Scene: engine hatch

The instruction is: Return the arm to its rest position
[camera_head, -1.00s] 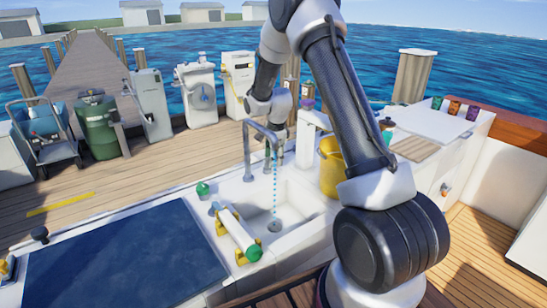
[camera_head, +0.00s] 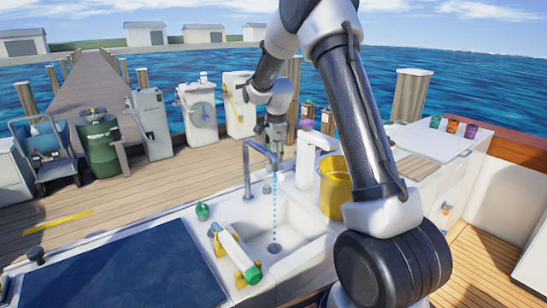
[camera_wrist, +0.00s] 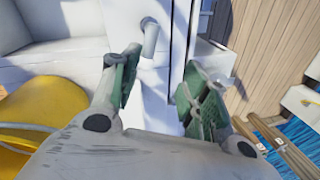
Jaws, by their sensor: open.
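My gripper (camera_head: 276,138) hangs at the end of my raised, bent arm, beyond the sink's grey tap. In the wrist view its two green-padded fingers (camera_wrist: 160,88) are spread apart with nothing held between them. A white upright post (camera_wrist: 172,40) shows past and between the fingers there. I cannot tell whether the fingers touch it. In the head view a white post (camera_head: 312,160) stands right of my gripper.
The sink basin (camera_head: 290,228) has a grey tap (camera_head: 247,170) with a blue dotted stream. A yellow bucket (camera_head: 335,187) stands close by and also shows in the wrist view (camera_wrist: 40,120). A white green-capped cylinder (camera_head: 238,252) lies in yellow holders. Open deck (camera_head: 90,215) lies left.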

